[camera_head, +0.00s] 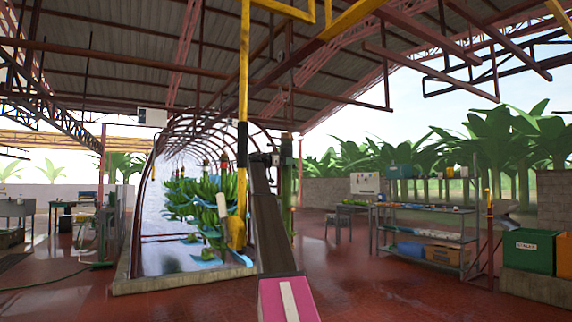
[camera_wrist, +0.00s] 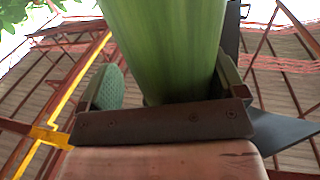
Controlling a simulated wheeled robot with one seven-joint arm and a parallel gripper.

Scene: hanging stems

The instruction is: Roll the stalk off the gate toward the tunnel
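The green stalk (camera_head: 287,190) hangs upright just right of my raised arm in the head view, with a dark piece at its top. In the wrist view the stalk (camera_wrist: 170,45) fills the middle, between the two fingers of my gripper (camera_wrist: 170,88). The right finger lies close along the stalk. A narrow gap seems to show beside the textured left pad, so the grip is unclear. In the head view my gripper (camera_head: 275,158) is small and partly hidden by my arm. The arched tunnel (camera_head: 150,190) stands left of the stalk. I cannot make out the gate clearly.
Green bunches (camera_head: 195,205) hang inside the tunnel, above its low kerb (camera_head: 180,283). A yellow overhead beam (camera_head: 345,20) and a yellow upright (camera_head: 243,100) are near my arm. A shelf rack (camera_head: 425,240) and a green bin (camera_head: 530,250) stand right. The red floor between is open.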

